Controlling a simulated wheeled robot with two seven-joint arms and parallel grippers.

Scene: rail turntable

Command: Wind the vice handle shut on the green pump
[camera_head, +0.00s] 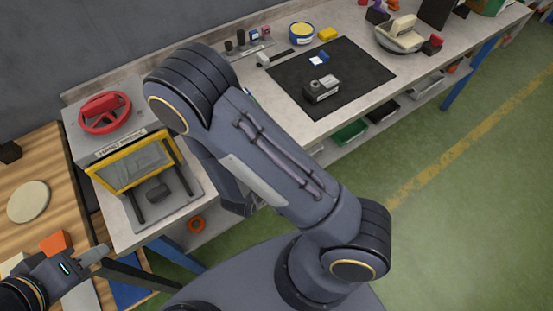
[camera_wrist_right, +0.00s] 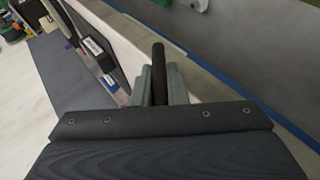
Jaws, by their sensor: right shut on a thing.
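In the right wrist view my right gripper (camera_wrist_right: 159,88) is shut on a dark upright rod (camera_wrist_right: 158,62), held between its two grey fingers. I cannot tell from this view whether the rod is the vice handle. In the head view my right arm crosses the middle and hides its own gripper and what lies behind it. I cannot make out the vice or the green pump in either view. My left gripper (camera_head: 93,256) is low at the left, pointing right; its opening is not clear.
A grey box with a red handwheel (camera_head: 105,113) and a yellow-framed door (camera_head: 128,166) stands on the left of the bench. A grey device (camera_head: 320,88) lies on a black mat (camera_head: 358,72). An orange block (camera_head: 56,243) is near my left gripper. The green floor at right is clear.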

